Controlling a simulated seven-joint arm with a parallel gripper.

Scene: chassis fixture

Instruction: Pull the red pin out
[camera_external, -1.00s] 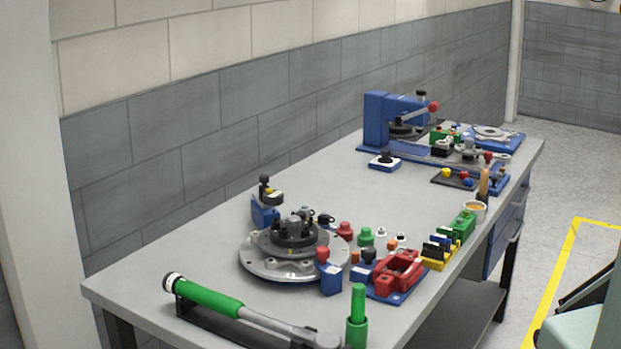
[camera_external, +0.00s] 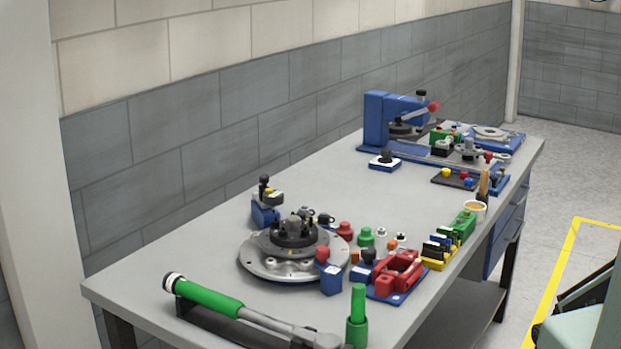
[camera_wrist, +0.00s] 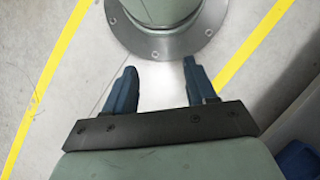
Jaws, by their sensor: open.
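Several red pieces lie on the workbench in the external view, and I cannot tell for certain which is the red pin. A red knob stands on a small blue block (camera_external: 330,280) at the front of the round metal fixture (camera_external: 262,268). Another red knobbed piece (camera_external: 344,231) stands just right of the fixture. My gripper (camera_wrist: 160,72) shows in the wrist view with two blue fingers spread apart and nothing between them. It is over the floor, away from the bench pieces.
A red clamp (camera_external: 398,272) sits on a blue base near the bench's right edge. A green-handled tool (camera_external: 208,300) lies along the front, beside a green post (camera_external: 357,322). A blue press (camera_external: 376,118) stands at the back. The bench's middle (camera_external: 320,180) is clear.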

